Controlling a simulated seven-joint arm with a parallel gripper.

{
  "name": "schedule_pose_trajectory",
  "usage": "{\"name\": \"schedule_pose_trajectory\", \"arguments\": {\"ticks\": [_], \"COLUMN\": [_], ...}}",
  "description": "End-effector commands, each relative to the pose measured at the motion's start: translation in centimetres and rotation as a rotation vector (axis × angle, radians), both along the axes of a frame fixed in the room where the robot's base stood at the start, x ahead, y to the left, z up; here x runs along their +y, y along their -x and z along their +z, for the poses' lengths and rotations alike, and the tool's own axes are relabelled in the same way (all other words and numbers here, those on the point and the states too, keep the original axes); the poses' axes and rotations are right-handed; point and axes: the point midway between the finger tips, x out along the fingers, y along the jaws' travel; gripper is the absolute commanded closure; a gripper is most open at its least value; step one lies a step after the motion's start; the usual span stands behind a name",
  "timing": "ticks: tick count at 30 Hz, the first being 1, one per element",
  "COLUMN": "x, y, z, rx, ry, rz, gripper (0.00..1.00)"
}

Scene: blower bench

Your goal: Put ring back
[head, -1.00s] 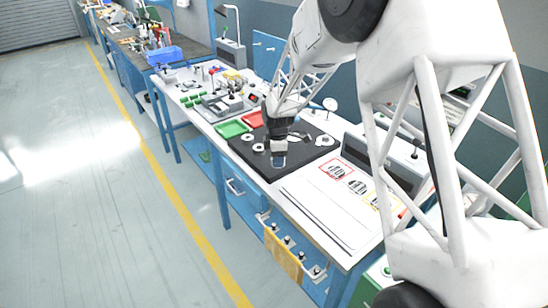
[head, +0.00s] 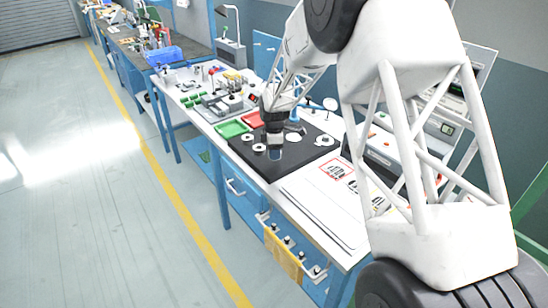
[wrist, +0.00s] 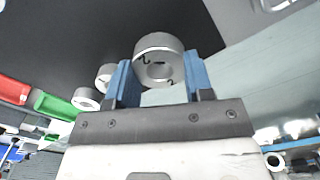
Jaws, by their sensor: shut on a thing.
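In the wrist view a grey metal ring (wrist: 158,60) with dark marks on its face is held between the blue fingers of my gripper (wrist: 160,82). In the head view my gripper (head: 275,152) is over the black mat (head: 262,171), pointing down. The ring is too small to make out there. Two round parts also show left of the fingers in the wrist view (wrist: 86,98).
A green tray (head: 232,129) and a red tray (head: 252,120) stand behind the mat. A white panel (head: 320,210) lies at the front of the bench. A stand with a round dial (head: 330,104) is at the back right.

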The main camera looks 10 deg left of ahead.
Motion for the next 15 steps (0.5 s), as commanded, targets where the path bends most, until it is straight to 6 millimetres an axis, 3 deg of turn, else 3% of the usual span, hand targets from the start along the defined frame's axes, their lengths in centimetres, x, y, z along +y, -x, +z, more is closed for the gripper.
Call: {"name": "schedule_pose_trajectory", "arguments": {"ticks": [7, 15], "x": [0.0, 0.0], "y": [0.0, 0.0], "z": [-2.5, -3.1], "rx": [0.001, 0.0], "ry": [0.0, 0.0], "rz": [0.0, 0.0], "gripper": [0.86, 0.86]}}
